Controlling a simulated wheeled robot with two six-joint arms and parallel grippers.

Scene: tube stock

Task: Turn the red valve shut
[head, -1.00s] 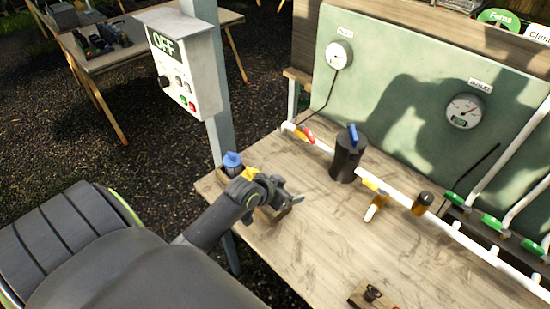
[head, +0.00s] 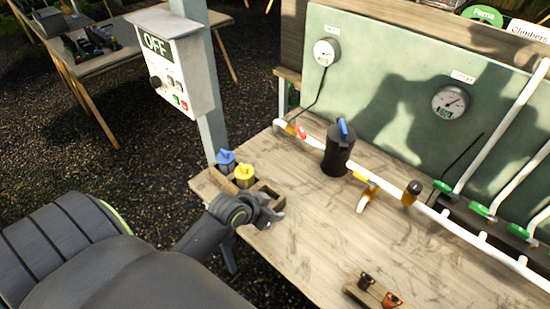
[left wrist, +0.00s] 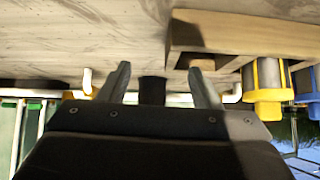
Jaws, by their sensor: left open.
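The red valve handle (head: 301,131) sits near the left end of the white pipe (head: 318,146), at the back left of the wooden bench. Whether the valve is open or shut is too small to tell. My left gripper (head: 275,210) is open and empty beside the wooden rack at the bench's left edge. It is apart from the red valve, which lies farther back. In the left wrist view, both fingers of the gripper (left wrist: 160,85) stand apart with nothing clearly between them. My right gripper is not in view.
The wooden rack (head: 205,187) holds a blue-topped piece (head: 226,160) and a yellow-topped piece (head: 244,175). A black canister with a blue handle (head: 337,155) stands along the pipe. Yellow valve (head: 366,190) and green valves (head: 480,210) lie rightward. The bench's middle is clear.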

